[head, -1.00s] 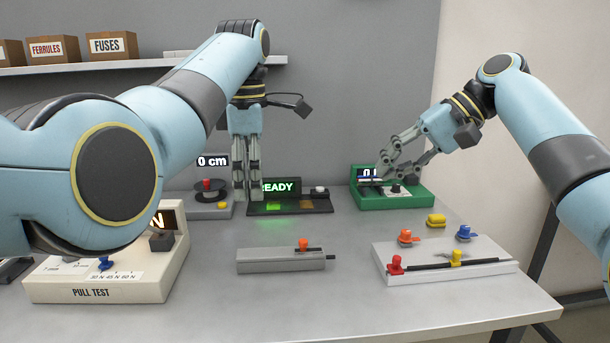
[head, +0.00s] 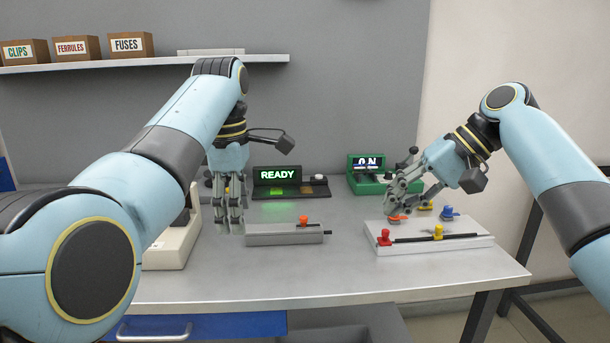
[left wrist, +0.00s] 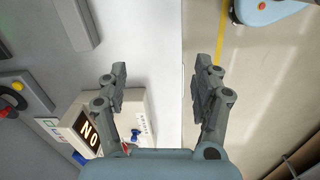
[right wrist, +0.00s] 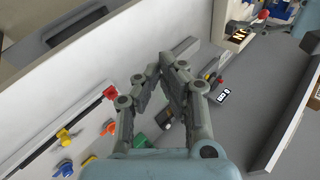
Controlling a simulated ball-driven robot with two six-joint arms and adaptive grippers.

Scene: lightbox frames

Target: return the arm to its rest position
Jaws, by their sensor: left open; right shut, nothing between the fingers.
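My left gripper (head: 229,218) hangs fingers down over the front part of the bench, left of the small grey block fixture (head: 285,239) in the head view. In the left wrist view its fingers (left wrist: 160,85) stand wide apart with nothing between them, and the bench edge runs below the gap. My right gripper (head: 393,208) points down and left, in front of or above the back left of the white board (head: 470,246) with coloured clamps. In the right wrist view its fingertips (right wrist: 166,66) meet, empty. I cannot tell its clearance above the board.
A READY display unit (head: 280,176) and a green meter (head: 362,183) stand at the back. The pull test box (head: 170,245) is partly hidden behind my left arm. A shelf (head: 150,61) holds labelled boxes. The bench front (head: 330,285) is bare.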

